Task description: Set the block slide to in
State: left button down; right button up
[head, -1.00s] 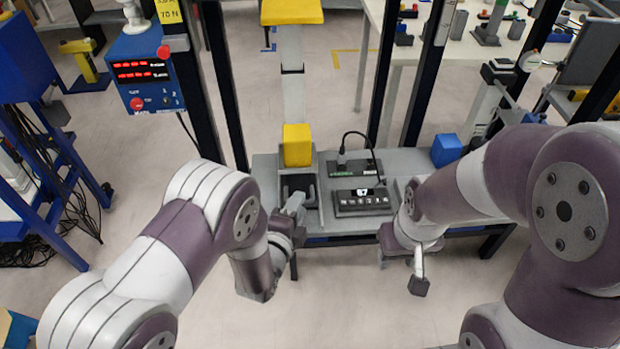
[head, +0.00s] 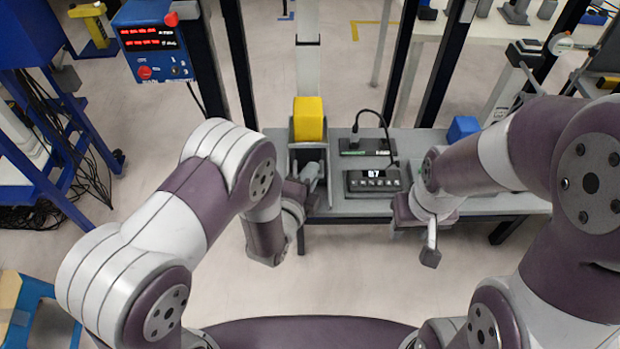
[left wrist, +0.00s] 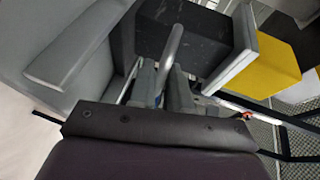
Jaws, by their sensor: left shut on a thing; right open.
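The block slide (head: 293,158) is a grey channel on the bench, with a yellow block (head: 308,120) standing at its far part. In the left wrist view the yellow block (left wrist: 258,66) shows at the right, beyond a grey plate and a dark block (left wrist: 185,32). A grey bar handle (left wrist: 173,42) rises at the slide's near side. My left gripper (head: 312,180) is shut on this handle; its fingers also show in the left wrist view (left wrist: 160,84). They partly hide the slide's near end. My right gripper (head: 418,243) is open and empty off the bench's front edge, right of the slide.
A black display box (head: 373,181) and a cabled black unit (head: 364,144) sit right of the slide. A blue block (head: 463,128) is farther right on the grey bench (head: 345,207). Dark posts rise behind. A blue control box (head: 152,42) hangs at upper left.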

aim_at(310, 152)
pick_arm(q)
jog(key=w, duration=0.2)
jog(key=w+b, duration=0.1)
jog(key=w, duration=0.2)
jog(key=w+b, duration=0.1)
jog(key=w, duration=0.1)
jog(key=shift+w+f, duration=0.25)
jog(key=shift+f, duration=0.05)
jog(key=shift+w, duration=0.35)
jog(key=shift+r, duration=0.25)
jog(key=c, duration=1.2)
grip_release()
jog(key=shift+w, duration=0.1)
jog(key=shift+w+f, duration=0.1)
jog(key=shift+w, duration=0.1)
jog(key=shift+s+a, duration=0.1)
jog(key=shift+s, duration=0.2)
jog(key=v, duration=1.2)
